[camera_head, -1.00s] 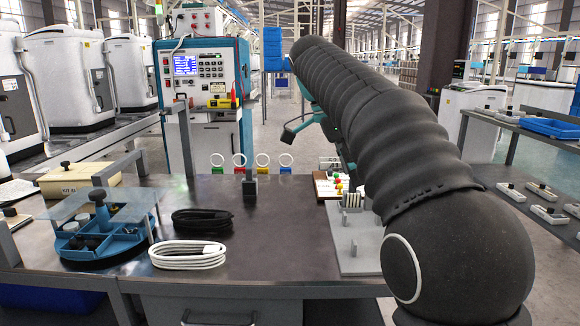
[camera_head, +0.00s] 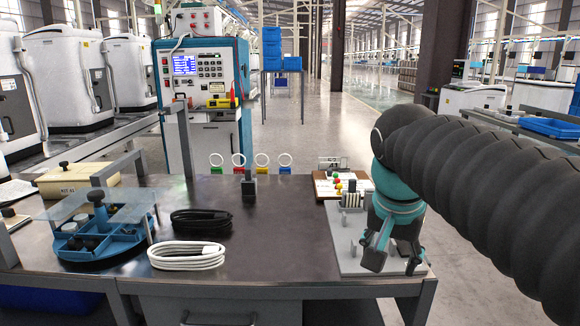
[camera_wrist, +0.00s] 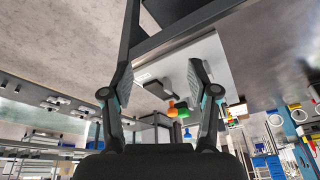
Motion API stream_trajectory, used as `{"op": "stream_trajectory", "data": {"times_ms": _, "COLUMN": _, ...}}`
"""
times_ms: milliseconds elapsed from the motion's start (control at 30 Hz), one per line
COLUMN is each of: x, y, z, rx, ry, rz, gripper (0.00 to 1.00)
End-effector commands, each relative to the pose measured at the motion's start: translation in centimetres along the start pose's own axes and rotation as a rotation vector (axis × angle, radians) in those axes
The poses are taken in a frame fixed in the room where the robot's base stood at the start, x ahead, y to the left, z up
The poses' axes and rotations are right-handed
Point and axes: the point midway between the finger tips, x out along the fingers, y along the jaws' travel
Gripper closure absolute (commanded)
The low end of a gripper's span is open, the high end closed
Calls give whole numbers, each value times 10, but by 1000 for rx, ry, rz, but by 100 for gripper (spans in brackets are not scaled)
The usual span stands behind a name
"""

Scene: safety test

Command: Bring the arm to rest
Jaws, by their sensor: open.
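My gripper (camera_head: 391,258) is open and hangs over the right end of the dark workbench (camera_head: 290,250), its fingers pointing down in front of a light grey fixture plate (camera_head: 350,262). My black ribbed arm comes in from the right edge of the head view. In the wrist view the two fingers of my gripper (camera_wrist: 160,88) stand wide apart with nothing between them. Whether the fingertips touch the plate cannot be told.
A clipboard (camera_head: 325,185) with coloured pieces lies behind the plate. A black cable coil (camera_head: 201,220), a white cable coil (camera_head: 187,255) and a blue round tray (camera_head: 90,245) lie on the left. Several coloured ring stands line the back edge. The bench middle is mostly clear.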

Motion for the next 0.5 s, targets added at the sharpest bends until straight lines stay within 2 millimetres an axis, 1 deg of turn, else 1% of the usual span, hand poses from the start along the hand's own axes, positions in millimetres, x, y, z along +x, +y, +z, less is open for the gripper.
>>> {"op": "stream_trajectory", "data": {"times_ms": 33, "x": 7, "y": 10, "z": 16, "rx": -53, "ry": 10, "rz": -24, "gripper": 40}}
{"op": "stream_trajectory", "data": {"times_ms": 200, "x": 38, "y": 33, "z": 64, "rx": -257, "ry": 61, "rz": -104, "gripper": 40}}
{"op": "stream_trajectory", "data": {"times_ms": 300, "x": 57, "y": 44, "z": 89, "rx": -357, "ry": 98, "rz": -139, "gripper": 40}}
{"op": "stream_trajectory", "data": {"times_ms": 400, "x": 73, "y": 52, "z": 108, "rx": -436, "ry": 130, "rz": -160, "gripper": 40}}
{"op": "stream_trajectory", "data": {"times_ms": 500, "x": 84, "y": 57, "z": 121, "rx": -485, "ry": 151, "rz": -172, "gripper": 40}}
